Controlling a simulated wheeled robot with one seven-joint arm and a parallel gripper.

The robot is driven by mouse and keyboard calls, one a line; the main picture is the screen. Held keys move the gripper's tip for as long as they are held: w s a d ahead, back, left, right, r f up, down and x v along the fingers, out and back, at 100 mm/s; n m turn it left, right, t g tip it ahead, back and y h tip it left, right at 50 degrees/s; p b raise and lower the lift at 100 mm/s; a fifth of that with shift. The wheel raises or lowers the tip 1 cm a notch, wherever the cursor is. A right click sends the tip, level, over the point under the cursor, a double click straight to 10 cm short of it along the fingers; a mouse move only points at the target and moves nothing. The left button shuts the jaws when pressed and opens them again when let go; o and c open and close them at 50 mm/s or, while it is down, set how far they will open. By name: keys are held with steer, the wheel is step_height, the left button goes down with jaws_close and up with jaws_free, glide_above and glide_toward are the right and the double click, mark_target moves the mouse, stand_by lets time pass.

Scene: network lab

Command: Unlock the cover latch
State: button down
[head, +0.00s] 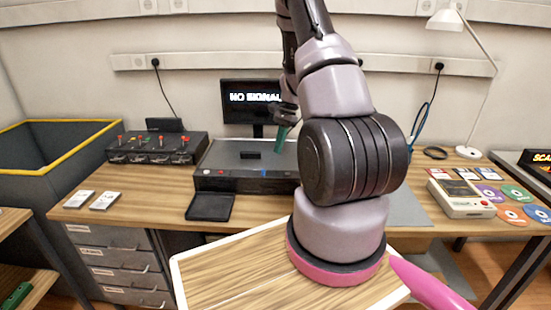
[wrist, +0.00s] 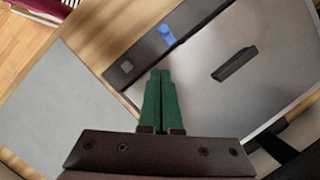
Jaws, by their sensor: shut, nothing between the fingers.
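The device (head: 222,158) is a low dark box with a grey top cover on the desk; its cover (wrist: 200,75) fills the right of the wrist view. A small blue latch (wrist: 167,34) sits on the dark front strip, and shows in the head view (head: 263,173). A black handle (wrist: 235,64) stands on the cover. My gripper (wrist: 160,73) has green fingers, shut together and empty. In the wrist view its tips appear over the edge between strip and cover, below the blue latch. I cannot tell whether they touch the device.
A black tray (head: 210,207) lies in front of the device. A monitor (head: 253,100) stands behind it. A box with red-topped switches (head: 155,147) is left. A grey mat (head: 408,208) and a console (head: 460,198) are right.

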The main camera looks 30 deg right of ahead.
steer(key=v, duration=0.5)
steer(key=shift+d+r, duration=0.2)
steer(key=shift+d, duration=0.15)
